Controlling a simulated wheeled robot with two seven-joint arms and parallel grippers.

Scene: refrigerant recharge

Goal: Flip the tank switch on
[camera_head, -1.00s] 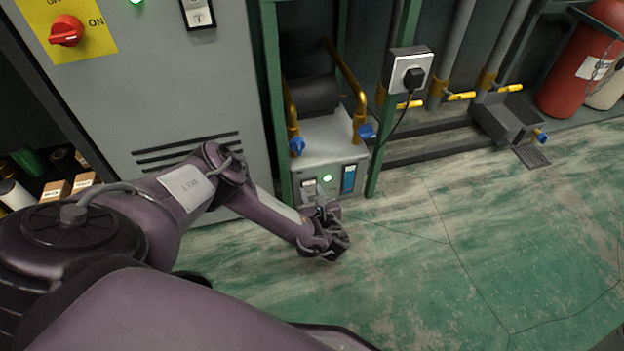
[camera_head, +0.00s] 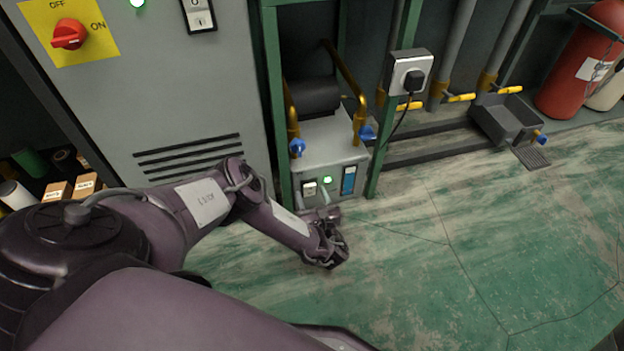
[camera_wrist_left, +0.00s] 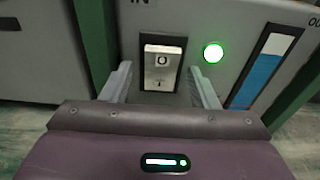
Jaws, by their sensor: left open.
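The tank unit (camera_head: 336,157) is a light grey box between green posts. Its front carries a small switch (camera_head: 309,187) in a dark frame, a lit green lamp (camera_head: 327,180) and a blue level gauge (camera_head: 349,180). In the left wrist view the switch (camera_wrist_left: 162,66) is a silver rocker marked O above and I below, with the lamp (camera_wrist_left: 213,53) to its right. My left gripper (camera_head: 318,203) is open in front of the panel. In the left wrist view its fingers (camera_wrist_left: 162,84) stand apart on either side of the switch, with nothing between them. My right gripper is not shown.
A tall grey cabinet (camera_head: 190,100) with a red rotary knob (camera_head: 69,34) stands to the left. A green post (camera_head: 276,110) rises beside the tank unit. A socket with a plug (camera_head: 408,75) is at its right. The green floor (camera_head: 450,270) at right is clear.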

